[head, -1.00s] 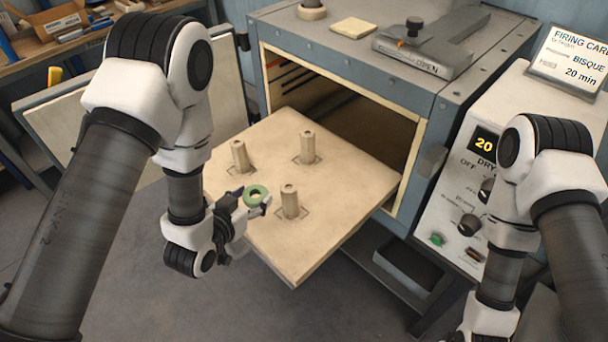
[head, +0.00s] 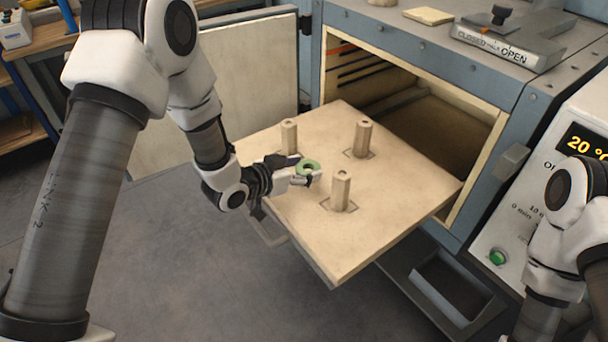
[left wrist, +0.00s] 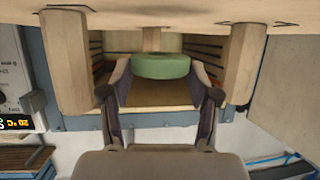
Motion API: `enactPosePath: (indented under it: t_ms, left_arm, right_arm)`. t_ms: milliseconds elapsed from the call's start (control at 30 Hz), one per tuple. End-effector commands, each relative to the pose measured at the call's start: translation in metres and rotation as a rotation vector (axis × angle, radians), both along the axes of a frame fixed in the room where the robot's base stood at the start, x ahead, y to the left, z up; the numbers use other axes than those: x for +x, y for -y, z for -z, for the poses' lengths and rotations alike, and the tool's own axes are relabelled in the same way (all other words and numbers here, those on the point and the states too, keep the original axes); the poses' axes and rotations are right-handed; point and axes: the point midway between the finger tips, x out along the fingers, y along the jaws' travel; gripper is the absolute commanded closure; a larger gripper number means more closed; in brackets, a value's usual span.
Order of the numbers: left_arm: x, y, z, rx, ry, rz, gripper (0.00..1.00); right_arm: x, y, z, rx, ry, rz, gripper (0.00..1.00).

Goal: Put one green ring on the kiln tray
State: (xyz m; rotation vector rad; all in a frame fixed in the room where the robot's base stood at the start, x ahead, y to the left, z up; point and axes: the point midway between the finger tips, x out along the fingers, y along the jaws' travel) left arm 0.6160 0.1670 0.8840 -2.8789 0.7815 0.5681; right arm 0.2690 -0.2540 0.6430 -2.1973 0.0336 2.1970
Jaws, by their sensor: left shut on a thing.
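My left gripper (head: 305,172) is shut on a green ring (head: 307,162) and holds it flat over the left part of the kiln tray (head: 405,185). The tray is a beige slab with a left post (head: 289,137), a back post (head: 363,138) and a front post (head: 341,190). All three posts are bare. The ring is among the posts, around none of them. The left wrist view looks upside down: the ring (left wrist: 160,66) sits between the fingertips, with one post at each side and another partly hidden behind it. My right gripper is out of view.
The kiln (head: 470,110) stands open behind the tray. Its door (head: 245,75) is swung out to the left, behind my left arm. A control panel (head: 555,180) is at the right. An open grey bin (head: 450,285) sits below the tray.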

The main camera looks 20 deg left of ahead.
Motion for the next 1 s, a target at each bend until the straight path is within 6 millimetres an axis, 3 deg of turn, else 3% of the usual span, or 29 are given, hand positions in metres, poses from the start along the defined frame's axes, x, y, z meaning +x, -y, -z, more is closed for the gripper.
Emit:
enactPosePath:
  t_ms: [100, 200, 300, 633, 667, 700, 733, 1000]
  left_arm:
    - [0.016, -0.001, 0.001, 0.000, 0.000, -0.001, 0.79]
    - [0.013, -0.001, 0.025, 0.000, -0.006, 0.000, 0.79]
    - [0.013, -0.001, 0.036, -0.001, -0.003, -0.001, 0.79]
    - [0.013, -0.001, 0.041, -0.001, 0.000, 0.000, 0.79]
    - [0.013, -0.001, 0.041, 0.000, 0.000, -0.001, 0.32]
    - [0.013, -0.001, 0.040, 0.000, 0.000, 0.000, 0.18]
    - [0.013, -0.001, 0.040, 0.000, -0.001, -0.001, 0.14]
    - [0.013, -0.001, 0.040, 0.001, -0.001, -0.001, 0.14]
  right_arm:
    - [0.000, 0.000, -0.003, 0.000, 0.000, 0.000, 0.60]
    - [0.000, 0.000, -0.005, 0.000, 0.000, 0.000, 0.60]
    - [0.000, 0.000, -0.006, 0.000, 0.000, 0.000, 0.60]
    - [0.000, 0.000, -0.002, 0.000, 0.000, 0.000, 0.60]
    - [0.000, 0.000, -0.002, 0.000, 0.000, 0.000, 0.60]
    - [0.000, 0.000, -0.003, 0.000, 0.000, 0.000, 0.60]
    - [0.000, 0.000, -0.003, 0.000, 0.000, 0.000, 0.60]
    - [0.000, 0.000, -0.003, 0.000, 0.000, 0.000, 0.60]
